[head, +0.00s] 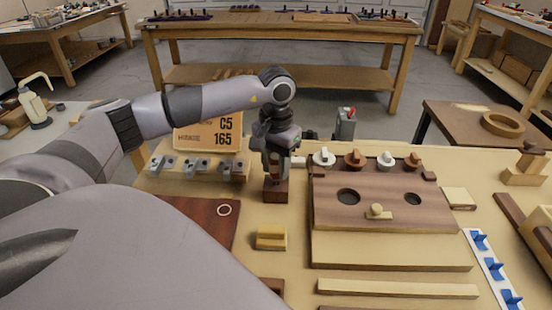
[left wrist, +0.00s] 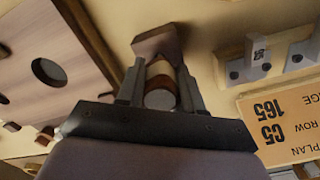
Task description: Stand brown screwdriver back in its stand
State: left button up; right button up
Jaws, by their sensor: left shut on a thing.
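My left gripper (head: 275,172) points straight down at the middle of the bench, right over a small dark brown block, the stand (head: 275,191). It is shut on the brown screwdriver (left wrist: 161,88), whose round handle end shows between the two fingers in the left wrist view. The stand also shows there (left wrist: 156,41), just beyond the fingers and in line with the handle. The fingers hide most of the screwdriver. I cannot tell whether its shaft sits in the stand or just above it. My right gripper is not in view.
A wooden cabinet panel (head: 345,215) with two dark holes and several knobs stands close to the right. A row of grey clips (head: 195,167) and a C5 165 sign (head: 208,136) are at the left. A yellow block (head: 271,238) lies in front.

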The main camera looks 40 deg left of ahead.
pick_arm(q)
jog(key=shift+f+b, duration=0.75)
jog(key=shift+f, duration=0.25)
dwell(0.6)
jog(key=o, duration=1.6)
jog(key=shift+c, duration=0.2)
jog(key=shift+r, duration=0.15)
jog(key=shift+r+p, duration=2.7)
jog(key=shift+r, duration=1)
jog(key=shift+f, duration=0.1)
